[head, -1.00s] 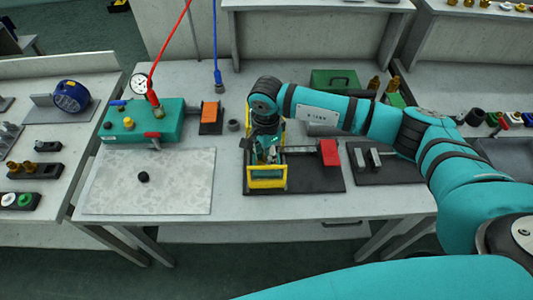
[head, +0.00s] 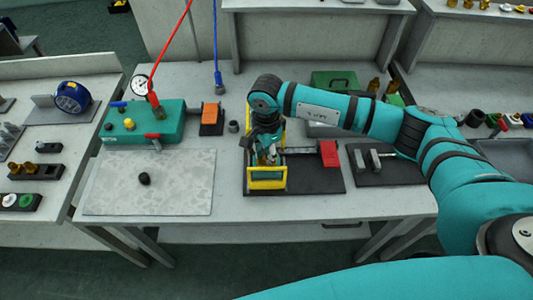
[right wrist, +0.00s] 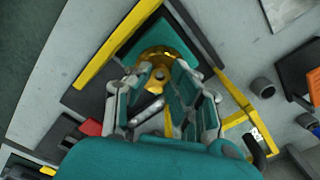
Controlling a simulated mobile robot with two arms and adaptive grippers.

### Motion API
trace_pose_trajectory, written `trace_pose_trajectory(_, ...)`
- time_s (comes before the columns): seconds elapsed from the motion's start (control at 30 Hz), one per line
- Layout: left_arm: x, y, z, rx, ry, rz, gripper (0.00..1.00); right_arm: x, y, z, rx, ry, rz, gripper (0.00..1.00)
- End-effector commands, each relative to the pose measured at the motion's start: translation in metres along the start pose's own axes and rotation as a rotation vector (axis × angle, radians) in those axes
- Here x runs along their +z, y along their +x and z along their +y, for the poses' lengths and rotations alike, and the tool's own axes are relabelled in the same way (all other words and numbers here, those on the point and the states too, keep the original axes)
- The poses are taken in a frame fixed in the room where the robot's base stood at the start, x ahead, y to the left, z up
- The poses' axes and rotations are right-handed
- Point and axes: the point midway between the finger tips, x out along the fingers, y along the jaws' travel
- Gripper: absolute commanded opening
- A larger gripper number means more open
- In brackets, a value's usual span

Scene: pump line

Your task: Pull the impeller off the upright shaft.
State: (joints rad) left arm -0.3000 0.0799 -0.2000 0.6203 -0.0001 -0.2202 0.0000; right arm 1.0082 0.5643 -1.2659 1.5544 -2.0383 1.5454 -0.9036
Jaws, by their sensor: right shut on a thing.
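The brass impeller (right wrist: 160,55) shows between the fingertips of my right gripper in the right wrist view. A darker round centre shows in it; I cannot tell how high it sits on the upright shaft. My right gripper (right wrist: 158,78) is shut on the impeller, its fingers on either side. In the head view my right gripper (head: 268,153) points down inside the yellow frame (head: 267,184), and it mostly hides the impeller and shaft. A teal part (right wrist: 193,35) lies under the impeller. My left gripper is not in view.
A red block (head: 328,153) stands right of the frame on a black base (head: 318,181). A teal box with a gauge (head: 145,122) and an orange-topped block (head: 209,112) stand to the left. A pale plate (head: 180,185) holds only a small black knob (head: 144,179).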

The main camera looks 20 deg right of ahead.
Motion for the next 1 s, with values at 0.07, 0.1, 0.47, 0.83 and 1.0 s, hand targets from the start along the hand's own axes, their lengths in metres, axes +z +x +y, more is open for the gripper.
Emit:
trace_pose_trajectory(0.07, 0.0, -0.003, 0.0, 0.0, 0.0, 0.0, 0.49, 0.0, -0.006, 0.0, -0.001, 0.0, 0.0, 0.0)
trace_pose_trajectory(0.1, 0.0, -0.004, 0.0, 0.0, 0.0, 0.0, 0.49, 0.0, -0.008, 0.0, -0.001, 0.0, 0.0, 0.0)
trace_pose_trajectory(0.47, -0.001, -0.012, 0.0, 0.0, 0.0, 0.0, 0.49, 0.0, -0.026, 0.0, -0.002, 0.0, 0.0, 0.0)
trace_pose_trajectory(0.83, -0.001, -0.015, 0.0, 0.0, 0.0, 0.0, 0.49, 0.0, -0.035, 0.0, 0.0, 0.0, 0.0, 0.0)
trace_pose_trajectory(1.0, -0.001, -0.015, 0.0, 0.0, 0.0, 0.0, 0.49, 0.0, -0.037, 0.001, -0.002, -0.017, -0.001, 0.0)
